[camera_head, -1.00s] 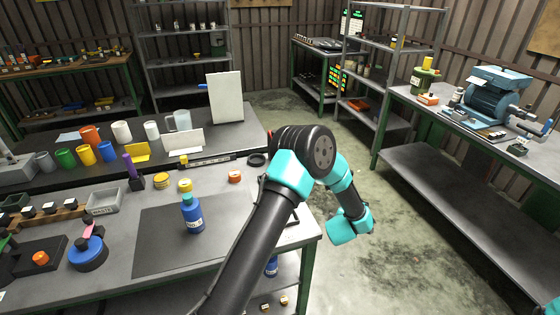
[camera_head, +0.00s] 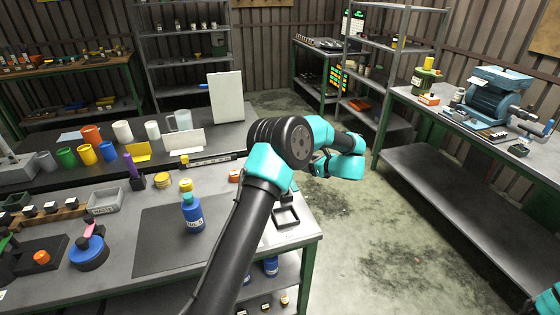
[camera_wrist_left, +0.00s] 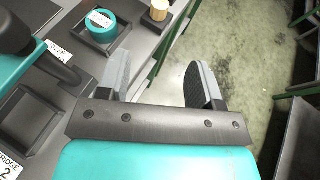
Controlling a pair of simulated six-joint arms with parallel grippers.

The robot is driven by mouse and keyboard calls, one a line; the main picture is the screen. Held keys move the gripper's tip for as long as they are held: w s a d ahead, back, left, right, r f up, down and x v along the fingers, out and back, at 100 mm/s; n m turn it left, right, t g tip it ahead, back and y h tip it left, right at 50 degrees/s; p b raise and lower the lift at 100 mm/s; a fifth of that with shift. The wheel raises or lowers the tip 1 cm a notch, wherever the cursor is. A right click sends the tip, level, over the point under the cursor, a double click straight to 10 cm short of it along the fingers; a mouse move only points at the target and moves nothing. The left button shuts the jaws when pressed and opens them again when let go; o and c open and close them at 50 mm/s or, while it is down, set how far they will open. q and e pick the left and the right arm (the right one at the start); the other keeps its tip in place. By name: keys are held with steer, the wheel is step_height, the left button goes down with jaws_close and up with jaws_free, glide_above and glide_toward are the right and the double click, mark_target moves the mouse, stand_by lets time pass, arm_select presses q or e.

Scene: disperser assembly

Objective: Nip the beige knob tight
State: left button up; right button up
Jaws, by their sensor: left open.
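The beige knob (camera_wrist_left: 157,12) shows at the top of the left wrist view, as a short pale cylinder on a dark base close to the table edge. My left gripper (camera_wrist_left: 160,65) is open and empty. Its two grey fingers are wide apart, and the knob is beyond their tips, apart from them. In the head view my left arm crosses the middle of the picture, and its gripper cannot be made out. I cannot find the knob there. My right gripper is not in view.
A teal round part (camera_wrist_left: 100,22) with a white label sits left of the knob. Bare floor is to the right.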

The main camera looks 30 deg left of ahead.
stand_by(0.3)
arm_select(q)
steer(key=x, duration=1.7)
steer(key=shift+w+a, duration=0.15)
steer(key=shift+w, duration=0.05)
steer(key=c, duration=0.9)
